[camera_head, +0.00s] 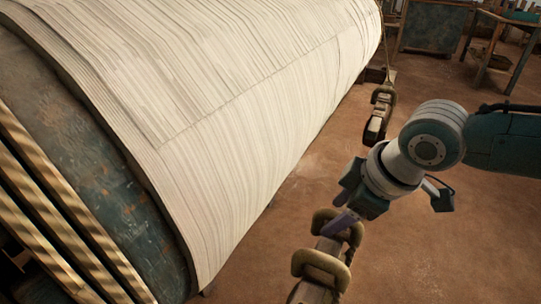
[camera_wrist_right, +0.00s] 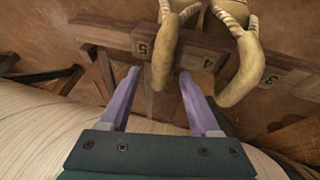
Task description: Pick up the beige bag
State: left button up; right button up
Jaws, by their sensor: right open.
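Two beige, bag-like loops with rope-wrapped tops hang over a numbered wooden rail. In the right wrist view the left one (camera_wrist_right: 164,50) hangs by the number 5, and the right one (camera_wrist_right: 243,70) by the number 4. In the head view they show as a nearer loop (camera_head: 320,266) and a farther loop (camera_head: 338,226). I cannot tell which is the bag named. My right gripper (camera_wrist_right: 159,74) is open, with its purple fingertips on either side of the left loop's lower end; contact is unclear. It also shows in the head view (camera_head: 342,222). My left gripper is out of view.
The wooden rail (camera_wrist_right: 190,46) crosses in front of the fingers. A large roll of pale cloth (camera_head: 240,90) fills the left of the head view. Brown floor (camera_head: 440,255) is clear at right.

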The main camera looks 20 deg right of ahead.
jog(key=shift+r, duration=0.1)
jog(key=shift+c, duration=0.2)
grip_shut()
dwell(1.0)
